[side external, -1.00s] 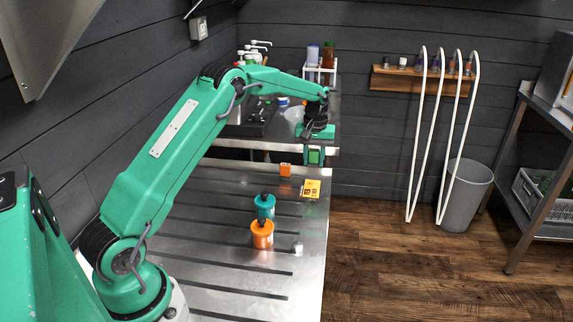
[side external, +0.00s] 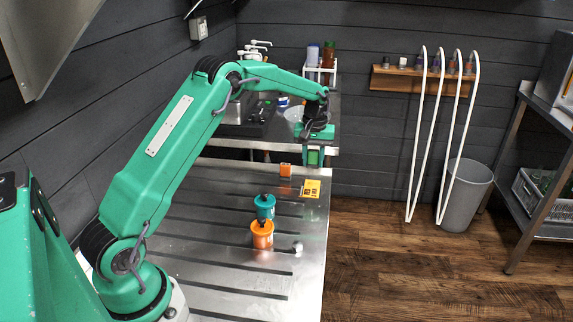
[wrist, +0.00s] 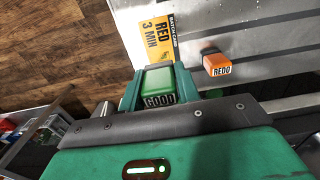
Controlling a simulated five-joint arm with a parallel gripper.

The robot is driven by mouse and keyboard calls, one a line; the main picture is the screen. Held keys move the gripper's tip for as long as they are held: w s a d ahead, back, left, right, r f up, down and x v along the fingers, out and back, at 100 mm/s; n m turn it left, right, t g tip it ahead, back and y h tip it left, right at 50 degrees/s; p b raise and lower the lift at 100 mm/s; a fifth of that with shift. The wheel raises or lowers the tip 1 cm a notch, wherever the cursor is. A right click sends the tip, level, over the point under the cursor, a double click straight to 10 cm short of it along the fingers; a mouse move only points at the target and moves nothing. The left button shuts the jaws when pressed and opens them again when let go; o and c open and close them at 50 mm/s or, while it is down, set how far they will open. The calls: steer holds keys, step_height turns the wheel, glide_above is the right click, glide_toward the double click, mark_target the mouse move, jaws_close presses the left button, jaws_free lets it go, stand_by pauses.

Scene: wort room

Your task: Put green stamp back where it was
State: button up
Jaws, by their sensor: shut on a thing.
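The green stamp (wrist: 160,84) is between my gripper's jaws in the wrist view, with the word GOOD on its near face. My gripper (wrist: 158,92) is shut on it. In the side external view, the green stamp (side external: 315,157) shows at my gripper (side external: 315,155), past the far right end of the steel bench (side external: 200,240). The stamp looks held clear of the bench top, but its exact height is hard to tell. An orange stamp marked REDO (wrist: 215,64) stands on the bench beside it; it also shows in the side external view (side external: 285,170).
A yellow card reading RED 3 MIN (side external: 310,188) lies near the bench's right edge. A second counter (side external: 285,147) with bottles is behind. The left of the bench is clear.

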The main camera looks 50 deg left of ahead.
steer(key=s+d+r, duration=0.3)
steer(key=s+d, duration=0.4)
steer(key=s, duration=0.3)
glide_above(277, 193)
step_height(277, 193, down, 6)
steer(key=shift+a+f, duration=0.15)
steer(key=shift+f, duration=0.1)
steer(key=shift+f, duration=0.1)
steer(key=shift+f, duration=1.9)
steer(key=shift+f, duration=0.15)
steer(key=o, duration=0.8)
